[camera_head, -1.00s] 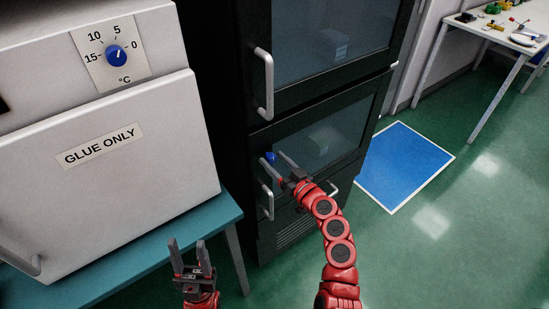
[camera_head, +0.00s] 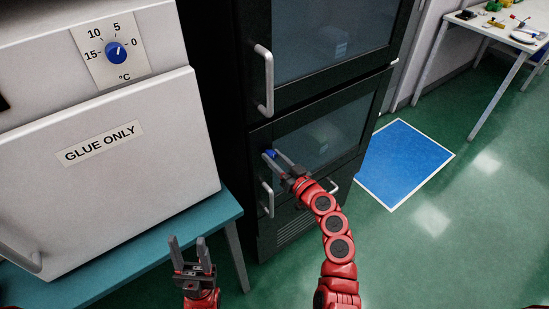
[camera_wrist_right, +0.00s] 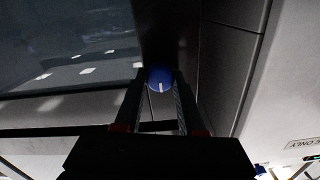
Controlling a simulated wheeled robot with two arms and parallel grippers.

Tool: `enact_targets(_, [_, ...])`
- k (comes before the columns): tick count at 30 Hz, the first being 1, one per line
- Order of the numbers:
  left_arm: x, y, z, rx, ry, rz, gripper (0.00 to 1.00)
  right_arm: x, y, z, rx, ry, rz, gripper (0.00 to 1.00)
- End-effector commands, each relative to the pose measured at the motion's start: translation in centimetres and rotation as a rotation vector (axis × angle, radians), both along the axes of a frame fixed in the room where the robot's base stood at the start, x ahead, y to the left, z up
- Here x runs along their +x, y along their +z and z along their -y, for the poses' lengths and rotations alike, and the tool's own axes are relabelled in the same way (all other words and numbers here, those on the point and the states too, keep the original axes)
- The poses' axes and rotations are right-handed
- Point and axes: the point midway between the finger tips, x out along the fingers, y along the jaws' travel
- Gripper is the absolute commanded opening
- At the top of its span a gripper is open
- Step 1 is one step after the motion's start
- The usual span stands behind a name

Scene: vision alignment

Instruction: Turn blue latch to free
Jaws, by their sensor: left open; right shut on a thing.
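The blue latch (camera_head: 271,154) is a small round knob on the left edge of the black cabinet's lower glass door (camera_head: 318,140). In the right wrist view the latch (camera_wrist_right: 160,79) shows between my fingertips, with a short white mark on its face. My right gripper (camera_head: 272,156) is at the latch and shut on it; its fingers also show in the right wrist view (camera_wrist_right: 160,92), one on either side of the knob. My left gripper (camera_head: 188,244) is open and empty, fingers up, low in front of the teal table.
The lower door's vertical handle (camera_head: 267,198) is just below my right gripper. The upper door's handle (camera_head: 265,80) is above it. A white "GLUE ONLY" unit (camera_head: 150,190) with a blue dial (camera_head: 116,52) stands left on the teal table (camera_head: 150,250).

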Motion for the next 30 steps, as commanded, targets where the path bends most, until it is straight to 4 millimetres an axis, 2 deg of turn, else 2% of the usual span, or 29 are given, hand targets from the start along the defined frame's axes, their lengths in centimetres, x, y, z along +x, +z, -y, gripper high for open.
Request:
enact_targets(11, [0.0,-1.1,0.0,0.000,0.000,0.000,0.50,0.0,-0.2,0.1,0.131,-0.002,-0.093,0.00])
enact_targets(30, [0.0,-2.8,0.0,0.000,0.000,0.000,0.50,0.2,-0.1,0.3,0.615,-0.004,-0.443,0.00])
